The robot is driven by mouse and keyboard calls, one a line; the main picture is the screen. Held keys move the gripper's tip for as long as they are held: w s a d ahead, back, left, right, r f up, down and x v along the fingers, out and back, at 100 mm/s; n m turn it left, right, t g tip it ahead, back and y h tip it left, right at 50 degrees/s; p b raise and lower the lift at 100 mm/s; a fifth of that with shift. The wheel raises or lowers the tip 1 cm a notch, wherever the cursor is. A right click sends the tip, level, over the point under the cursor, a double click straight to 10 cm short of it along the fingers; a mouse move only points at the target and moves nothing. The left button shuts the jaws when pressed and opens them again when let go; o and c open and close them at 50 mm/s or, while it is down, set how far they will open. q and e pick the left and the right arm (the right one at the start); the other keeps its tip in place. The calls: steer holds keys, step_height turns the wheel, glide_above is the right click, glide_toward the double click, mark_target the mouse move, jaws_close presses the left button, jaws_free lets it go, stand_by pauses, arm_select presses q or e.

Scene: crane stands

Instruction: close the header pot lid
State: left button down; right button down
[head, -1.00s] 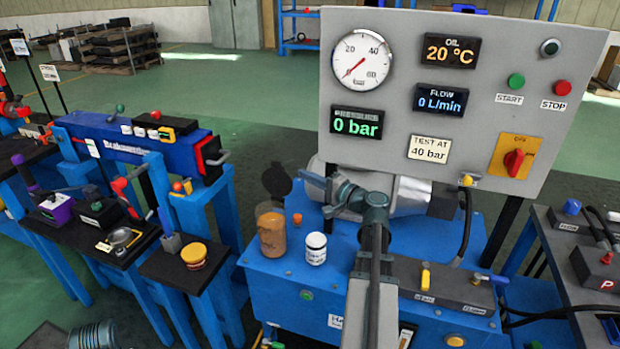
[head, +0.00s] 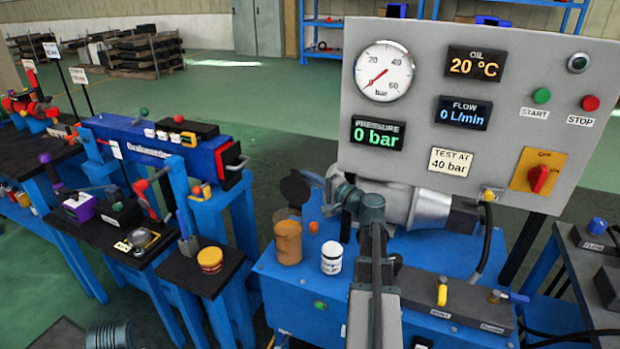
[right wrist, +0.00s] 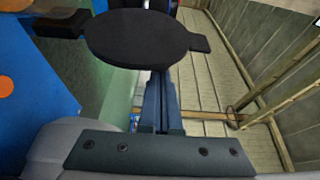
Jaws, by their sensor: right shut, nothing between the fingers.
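The header pot (head: 288,243) is an amber cylinder standing upright on the blue bench in the head view. Its round black lid (head: 295,188) stands raised behind the pot, so the pot is open. My right gripper (head: 314,178) reaches in from the right behind the pot, its fingers close to the lid. In the right wrist view the lid (right wrist: 140,38) is a black disc with a tab, across the ends of my shut fingers (right wrist: 158,80). The lid hides the fingertips, so I cannot tell whether they touch it. My left gripper is not in view.
A white jar (head: 331,257) and a small orange cap (head: 314,227) are beside the pot. A silver motor (head: 430,205) and the grey gauge panel (head: 475,130) stand to the right. A black block with a yellow lever (head: 442,292) is at the front right.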

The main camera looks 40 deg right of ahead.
mark_target(299, 188)
steer(key=shift+s+a+r+n, duration=0.1)
steer(key=shift+a+n, duration=0.1)
steer(key=shift+n, duration=0.1)
steer(key=shift+a, duration=0.1)
steer(key=s+a+n+t+y+b, duration=0.1)
steer(key=a+n, duration=0.1)
steer(key=n, duration=0.1)
steer(key=s+a+n+b, duration=0.1)
steer(key=a+n+b, duration=0.1)
steer(key=n, duration=0.1)
steer(key=s+a+n+t+y+b, duration=0.1)
steer(key=a+n+b, duration=0.1)
steer(key=n, duration=0.1)
steer(key=shift+s+r+n+t+y, duration=0.1)
steer(key=shift+r+n+t+y, duration=0.05)
steer(key=shift+n+t+y, duration=0.2)
steer(key=s+a+f+n+y+b, duration=0.2)
steer(key=a+f+n+b, duration=0.2)
steer(key=n+b, duration=0.1)
steer(key=shift+s+a+n+y+b, duration=0.25)
steer(key=shift+a+n+y+b, duration=0.1)
steer(key=shift+n, duration=0.2)
steer(key=shift+a+f, duration=0.1)
